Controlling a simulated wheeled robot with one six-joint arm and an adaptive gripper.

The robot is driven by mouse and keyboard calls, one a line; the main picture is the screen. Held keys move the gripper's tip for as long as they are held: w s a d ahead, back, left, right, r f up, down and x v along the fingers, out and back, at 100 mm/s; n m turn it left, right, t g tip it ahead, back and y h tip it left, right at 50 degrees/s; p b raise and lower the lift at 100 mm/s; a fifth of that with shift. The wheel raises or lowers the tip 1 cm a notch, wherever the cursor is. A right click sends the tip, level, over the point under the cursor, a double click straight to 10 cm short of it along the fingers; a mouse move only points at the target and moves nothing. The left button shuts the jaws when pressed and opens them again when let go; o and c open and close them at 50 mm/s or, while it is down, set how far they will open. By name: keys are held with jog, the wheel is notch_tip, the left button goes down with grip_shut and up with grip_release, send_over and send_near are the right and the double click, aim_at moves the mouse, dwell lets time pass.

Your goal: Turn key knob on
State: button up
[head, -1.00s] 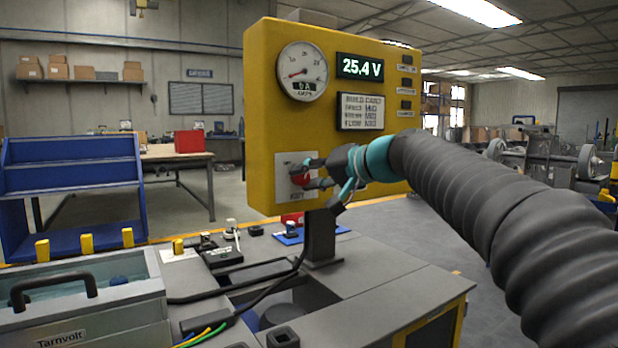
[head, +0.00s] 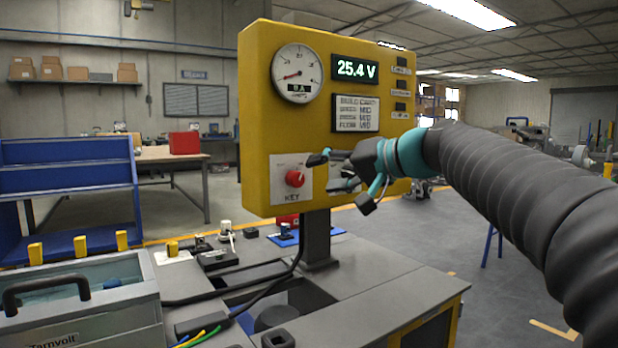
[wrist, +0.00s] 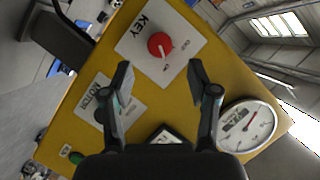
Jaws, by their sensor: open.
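The red key knob (head: 295,178) sits on a pale plate marked KEY (head: 291,198) at the lower left of the yellow panel (head: 256,120). In the wrist view the knob (wrist: 160,45) lies beyond my fingertips, with a white pointer line on it. My gripper (head: 330,172) is open and empty, to the right of the knob and apart from it in the head view. In the wrist view its two fingers (wrist: 158,85) are spread wide with nothing between them.
The panel also bears a round gauge (head: 297,73), a display reading 25.4 V (head: 357,69) and a text card (head: 355,113). A post (head: 317,240) holds it above the grey bench (head: 385,275). A clear-sided box (head: 90,310) stands at lower left.

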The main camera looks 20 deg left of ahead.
jog(key=v, duration=0.5)
jog(key=shift+s+d, duration=0.1)
jog(key=shift+d, duration=0.15)
jog(key=s+d+f+m+h+p, duration=0.1)
jog(key=d+f+m+h, duration=0.2)
jog(key=f, duration=0.6)
jog(key=s+d+f+h, duration=0.2)
jog(key=d+f+h, duration=0.25)
jog(key=f, duration=0.55)
jog(key=s+d+f+h+p, duration=0.3)
jog(key=s+d+f, duration=0.2)
jog(key=s+d, duration=0.4)
jog(key=s+d+f+h+p, duration=0.3)
jog(key=s+d+f, duration=0.2)
jog(key=s, duration=0.9)
jog(key=shift+d+f, duration=0.2)
jog(key=shift+d, duration=1.7)
